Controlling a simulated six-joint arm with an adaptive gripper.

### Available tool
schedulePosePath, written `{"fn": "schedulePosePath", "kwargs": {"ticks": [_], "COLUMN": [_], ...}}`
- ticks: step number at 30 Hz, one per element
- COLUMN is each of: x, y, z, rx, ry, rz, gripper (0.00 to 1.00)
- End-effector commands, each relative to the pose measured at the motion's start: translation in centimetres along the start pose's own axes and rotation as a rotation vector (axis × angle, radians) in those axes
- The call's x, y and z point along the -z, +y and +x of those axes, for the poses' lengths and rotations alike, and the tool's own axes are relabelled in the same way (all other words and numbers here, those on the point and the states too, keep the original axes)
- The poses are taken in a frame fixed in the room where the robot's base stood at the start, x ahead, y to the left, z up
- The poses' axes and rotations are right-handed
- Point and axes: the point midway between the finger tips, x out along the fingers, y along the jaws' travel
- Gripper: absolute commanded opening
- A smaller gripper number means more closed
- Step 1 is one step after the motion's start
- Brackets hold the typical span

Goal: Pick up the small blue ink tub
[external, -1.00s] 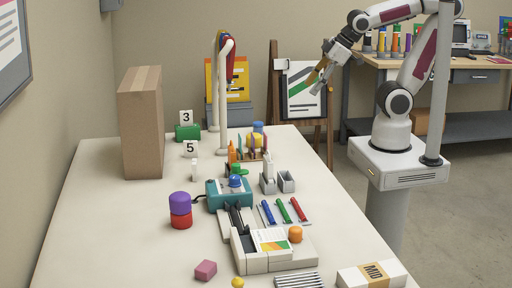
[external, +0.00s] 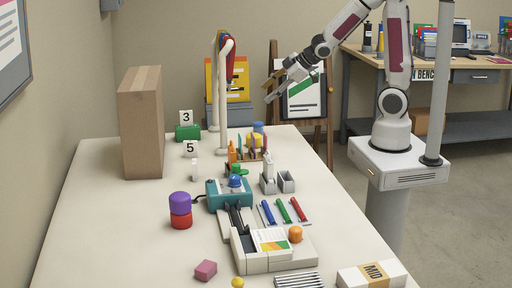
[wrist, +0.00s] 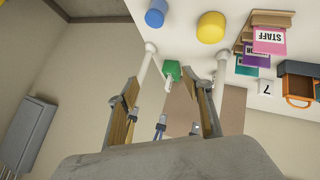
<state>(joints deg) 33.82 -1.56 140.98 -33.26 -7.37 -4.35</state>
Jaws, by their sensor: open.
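A small blue tub (external: 258,127) stands near the far edge of the table in the external view, partly hidden behind a yellow tub (external: 254,140). In the wrist view the blue tub (wrist: 157,13) is at the top edge and partly cut off, with the yellow tub (wrist: 210,27) to its right. My gripper (external: 271,92) is open and empty in the air, above the far end of the table. In the wrist view my gripper (wrist: 165,98) shows its two fingers spread wide, and the blue tub lies beyond them, not between them.
A white stand (external: 221,95) with hanging coloured straps rises close left of my gripper. An easel (external: 303,90) stands behind. A row of coloured tags (external: 247,154) sits in front of the yellow tub. A tall cardboard box (external: 143,125) stands at the left.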

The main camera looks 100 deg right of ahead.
Motion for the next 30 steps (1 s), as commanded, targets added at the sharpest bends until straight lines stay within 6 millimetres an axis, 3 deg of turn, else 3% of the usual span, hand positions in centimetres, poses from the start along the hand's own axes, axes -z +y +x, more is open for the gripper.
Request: {"fn": "schedulePosePath", "kwargs": {"ticks": [6,15,30], "x": [-1.9,-4.8,-9.6], "y": [1.3,2.0,1.3], "z": [3.5,7.2,10.2], "rx": [0.019,0.070,0.171], "ry": [0.040,0.119,0.289], "rz": [-0.021,-0.029,0.035], "gripper": [0.50,0.50,0.50]}}
